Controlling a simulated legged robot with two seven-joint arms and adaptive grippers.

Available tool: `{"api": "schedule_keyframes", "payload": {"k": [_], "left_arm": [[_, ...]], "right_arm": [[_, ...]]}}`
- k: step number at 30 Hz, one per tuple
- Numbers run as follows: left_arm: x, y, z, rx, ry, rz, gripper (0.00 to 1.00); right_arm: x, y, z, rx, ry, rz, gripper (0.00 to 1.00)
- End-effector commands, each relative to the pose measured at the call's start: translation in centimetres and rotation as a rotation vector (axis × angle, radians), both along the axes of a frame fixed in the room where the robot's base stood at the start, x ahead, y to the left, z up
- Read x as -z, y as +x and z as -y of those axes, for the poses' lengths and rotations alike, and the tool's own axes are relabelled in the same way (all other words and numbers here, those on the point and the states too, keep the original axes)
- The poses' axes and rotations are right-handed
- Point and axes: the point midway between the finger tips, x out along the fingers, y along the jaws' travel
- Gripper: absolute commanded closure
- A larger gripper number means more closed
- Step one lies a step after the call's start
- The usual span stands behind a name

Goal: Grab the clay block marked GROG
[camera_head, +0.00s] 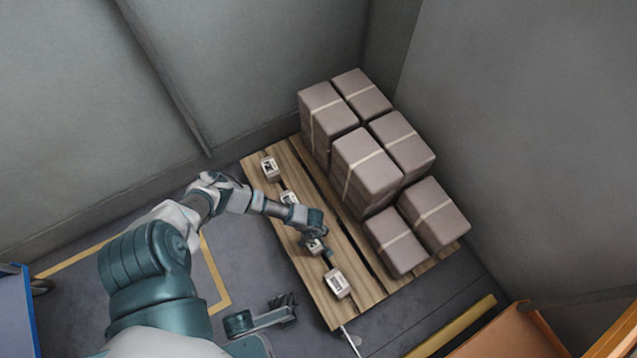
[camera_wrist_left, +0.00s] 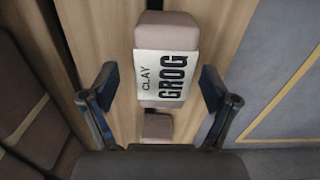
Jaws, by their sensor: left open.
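The clay block marked GROG (camera_wrist_left: 165,88) is a grey-brown block with a white label, lying on wooden planks. In the left wrist view it sits between and just beyond the spread fingers of my left gripper (camera_wrist_left: 154,88), which is open and empty. In the head view my left gripper (camera_head: 326,246) is over the pallet, close to a labelled block (camera_head: 313,246) that it partly hides. That block looks like the GROG one, but its label is too small to read there. My right gripper (camera_head: 284,301) is low, left of the pallet; its finger state is unclear.
Other labelled blocks lie in a row on the wooden pallet (camera_head: 345,309): two farther back (camera_head: 270,168) (camera_head: 289,198) and one nearer (camera_head: 338,284). Strapped brown stacks (camera_head: 367,165) fill the pallet's right side. Walls stand behind; an orange object (camera_head: 515,335) is at lower right.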

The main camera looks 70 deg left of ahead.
Motion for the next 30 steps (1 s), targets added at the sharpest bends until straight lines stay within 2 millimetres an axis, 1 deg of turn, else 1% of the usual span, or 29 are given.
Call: {"api": "schedule_keyframes", "payload": {"k": [1,3,5,8,14,15,17,18,20,21,23,24,25,26,30], "left_arm": [[1.9,-0.9,0.0,-0.001,0.0,-0.016,0.14],[2.9,-1.0,-0.1,-0.001,-0.001,-0.016,0.14],[3.5,-0.8,0.0,-0.001,-0.001,-0.012,0.14],[3.9,-0.6,-0.1,0.0,0.0,-0.006,0.14],[3.5,-0.3,-0.1,0.0,0.001,0.0,0.14],[3.5,-0.3,-0.1,0.0,0.001,-0.001,0.16],[3.6,-0.3,-0.1,0.0,0.001,-0.001,0.31],[3.6,-0.3,-0.1,0.0,0.001,-0.001,0.41],[3.6,-0.4,-0.1,0.0,0.001,-0.002,0.56],[3.6,-0.4,-0.1,0.0,0.001,-0.002,0.66],[3.6,-0.4,-0.1,0.0,0.0,-0.002,0.81],[3.6,-0.4,-0.1,0.0,0.0,-0.002,0.91],[3.6,-0.4,-0.1,0.0,0.0,-0.002,0.99],[3.6,-0.4,-0.1,0.0,0.0,-0.002,1.0],[3.6,-0.3,-0.1,0.0,0.0,-0.001,1.0]], "right_arm": [[0.8,0.4,-0.1,0.0,0.0,0.006,0.6],[0.7,0.7,-0.2,-0.001,-0.001,0.026,0.6],[0.5,0.8,-0.3,-0.002,-0.002,0.04,0.6],[0.2,0.7,-0.3,-0.002,-0.001,0.058,0.6],[-0.2,0.6,-0.3,-0.002,-0.001,0.065,0.6],[-0.2,0.6,-0.3,-0.002,-0.001,0.065,0.6],[-0.2,0.6,-0.3,-0.002,-0.001,0.065,0.6],[-0.1,0.9,-0.3,-0.002,-0.002,0.062,0.6],[0.1,1.1,-0.4,-0.002,-0.003,0.057,0.6],[0.1,1.1,-0.4,-0.002,-0.003,0.057,0.6],[0.1,1.1,-0.4,-0.002,-0.003,0.057,0.6],[0.1,1.1,-0.4,-0.002,-0.003,0.057,0.6],[0.1,1.1,-0.4,-0.002,-0.003,0.057,0.6],[0.1,1.1,-0.4,-0.002,-0.003,0.057,0.6],[0.1,1.1,-0.4,-0.002,-0.003,0.057,0.6]]}}
